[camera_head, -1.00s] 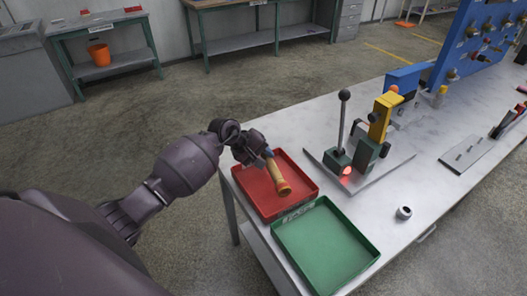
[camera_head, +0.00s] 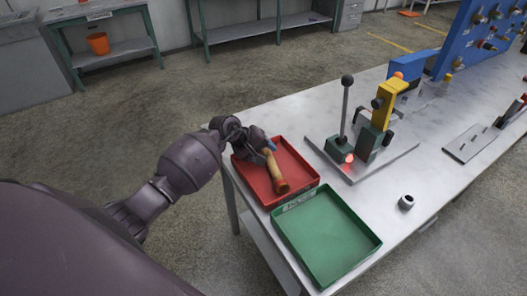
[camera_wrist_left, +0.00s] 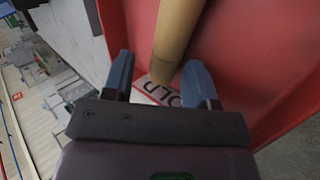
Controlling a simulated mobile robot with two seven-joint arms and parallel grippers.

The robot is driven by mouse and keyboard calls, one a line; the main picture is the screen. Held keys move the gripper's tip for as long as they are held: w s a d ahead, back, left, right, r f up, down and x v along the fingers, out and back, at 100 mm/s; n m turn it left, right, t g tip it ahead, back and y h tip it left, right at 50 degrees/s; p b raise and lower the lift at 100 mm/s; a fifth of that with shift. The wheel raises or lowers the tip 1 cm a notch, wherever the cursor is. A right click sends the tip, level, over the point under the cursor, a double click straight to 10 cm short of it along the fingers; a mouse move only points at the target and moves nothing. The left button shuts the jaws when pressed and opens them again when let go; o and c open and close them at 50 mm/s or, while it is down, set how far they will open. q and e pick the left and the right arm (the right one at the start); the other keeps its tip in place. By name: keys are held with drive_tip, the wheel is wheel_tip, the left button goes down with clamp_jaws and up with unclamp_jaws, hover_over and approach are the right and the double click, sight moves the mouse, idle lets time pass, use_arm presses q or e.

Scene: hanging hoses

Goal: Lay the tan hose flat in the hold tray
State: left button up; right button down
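The tan hose (camera_head: 273,170) lies lengthwise in the red tray (camera_head: 304,185), its flared orange-brown end toward the front wall. The hose (camera_wrist_left: 175,35) also shows in the left wrist view, running away from me over the red floor. My left gripper (camera_head: 268,149) is low over the hose's back end. In the left wrist view its two blue fingertips (camera_wrist_left: 158,78) stand apart on either side of that end, with a gap showing at the left finger. A white label (camera_wrist_left: 160,92) with partly hidden dark letters is below them. My right gripper is out of view.
A green tray (camera_head: 325,240), empty, stands in front of the red one. Behind to the right is a fixture with a black-knobbed lever (camera_head: 345,105) and a yellow block (camera_head: 385,103). A small grey ring (camera_head: 406,202) lies on the table (camera_head: 365,190).

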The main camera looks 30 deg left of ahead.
use_arm(q)
drive_tip(key=shift+o, duration=0.4)
drive_tip(key=shift+f, duration=0.1)
drive_tip(key=shift+s+a+r, duration=0.2)
drive_tip(key=shift+r, duration=0.05)
drive_tip(key=v, duration=1)
drive_tip(key=shift+r, duration=0.2)
